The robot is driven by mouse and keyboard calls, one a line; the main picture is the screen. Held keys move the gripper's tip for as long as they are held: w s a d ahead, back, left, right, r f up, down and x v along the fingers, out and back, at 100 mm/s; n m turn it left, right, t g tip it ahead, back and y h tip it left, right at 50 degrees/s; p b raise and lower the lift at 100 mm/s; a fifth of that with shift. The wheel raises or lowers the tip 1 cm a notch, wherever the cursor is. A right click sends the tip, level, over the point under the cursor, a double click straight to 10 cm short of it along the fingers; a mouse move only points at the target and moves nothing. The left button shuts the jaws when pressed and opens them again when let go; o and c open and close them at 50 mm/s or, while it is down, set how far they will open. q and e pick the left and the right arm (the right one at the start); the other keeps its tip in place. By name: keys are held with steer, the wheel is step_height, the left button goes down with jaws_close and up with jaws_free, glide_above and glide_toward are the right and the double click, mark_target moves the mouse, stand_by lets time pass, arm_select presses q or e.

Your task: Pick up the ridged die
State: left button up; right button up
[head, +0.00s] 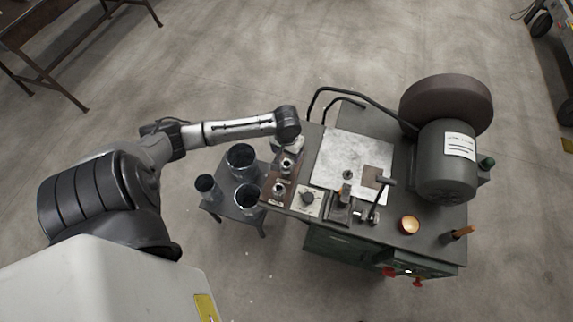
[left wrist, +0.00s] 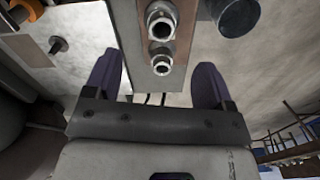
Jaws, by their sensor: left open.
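Two metal dies stand on a brown board (head: 268,184) at the left end of the bench. The far die (head: 287,163) is nearest my left gripper; the near die (head: 279,188) stands closer to the front. In the left wrist view the dies appear as hollow ringed cylinders, one nearer (left wrist: 162,61) and one farther (left wrist: 160,23). I cannot tell for sure which one is ridged. My left gripper (head: 289,146) is above the board's far end. Its two dark fingers (left wrist: 156,84) are spread apart with nothing gripped. My right gripper is not in view.
A small table (head: 238,216) with several dark cups stands left of the bench.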

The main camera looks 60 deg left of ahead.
mark_target(287, 161)
arm_select(q)
step_height(287, 161, down, 7)
steer(key=shift+r+b, duration=0.15)
steer(key=shift+b, duration=0.35)
steer(key=shift+f, duration=0.55)
steer(key=shift+a+f+b, duration=0.15)
steer(key=shift+f+b, duration=0.1)
steer(key=shift+f, duration=1)
steer(key=shift+a+f+b, duration=0.1)
steer(key=shift+f+b, duration=0.15)
steer(key=shift+f, duration=1)
steer(key=c, duration=1.3)
steer(key=shift+w+r, duration=0.1)
